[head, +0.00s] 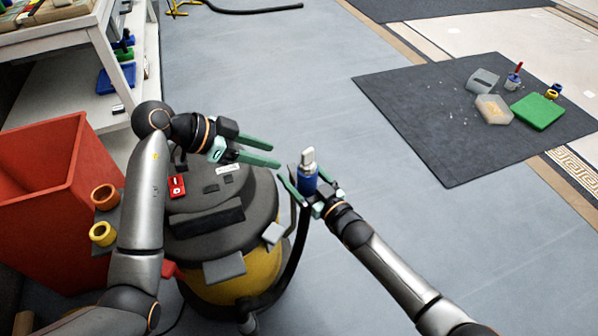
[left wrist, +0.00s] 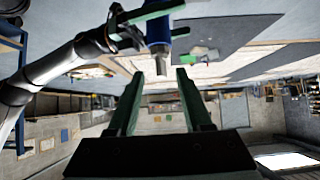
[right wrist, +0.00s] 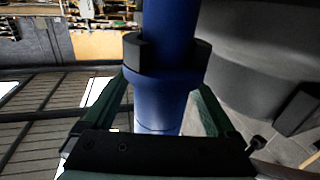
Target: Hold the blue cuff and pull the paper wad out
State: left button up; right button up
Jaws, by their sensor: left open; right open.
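The blue cuff (head: 307,186) stands roughly upright at the end of a black hose, beside the vacuum. The pale grey paper wad (head: 308,157) sticks out of its top. My right gripper (head: 305,190) is open, with its fingers on either side of the cuff. In the right wrist view the cuff (right wrist: 160,100) fills the space between the fingers; contact is unclear. My left gripper (head: 275,154) is open and empty, left of the wad and pointing at it. In the left wrist view the wad (left wrist: 158,57) shows just beyond the fingertips, below the cuff (left wrist: 157,30).
The yellow and black vacuum (head: 240,285) stands below my left arm. A red bin (head: 45,175) and a white shelf (head: 60,95) are at left. A dark mat (head: 430,120) with a green box (head: 537,111) lies at right. The floor between is clear.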

jog(key=shift+w+a, duration=0.15)
grip_shut()
dwell(0.8)
